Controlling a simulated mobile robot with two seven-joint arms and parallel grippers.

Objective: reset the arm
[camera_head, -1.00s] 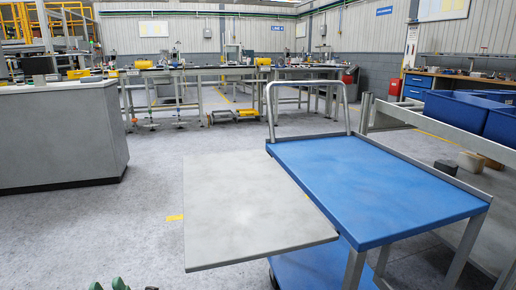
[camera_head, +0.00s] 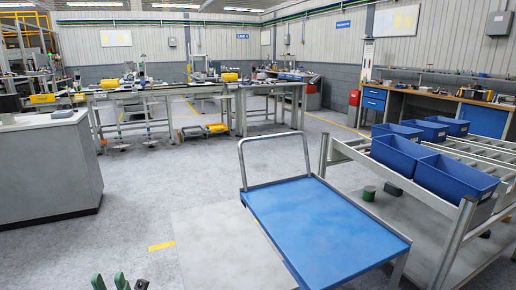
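The green fingertips of my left gripper (camera_head: 110,283) show at the bottom edge, left of centre. They stand apart with nothing visible between them, so the gripper looks open and empty. A small dark part sits just right of them. The rest of the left arm is below the picture. My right arm and gripper are not in view.
A blue-topped cart (camera_head: 325,228) with a raised handle and a grey panel (camera_head: 225,245) beside it fill the lower middle. A rack with blue bins (camera_head: 455,180) stands right, a grey counter (camera_head: 45,170) left. Open floor (camera_head: 150,190) lies between counter and cart.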

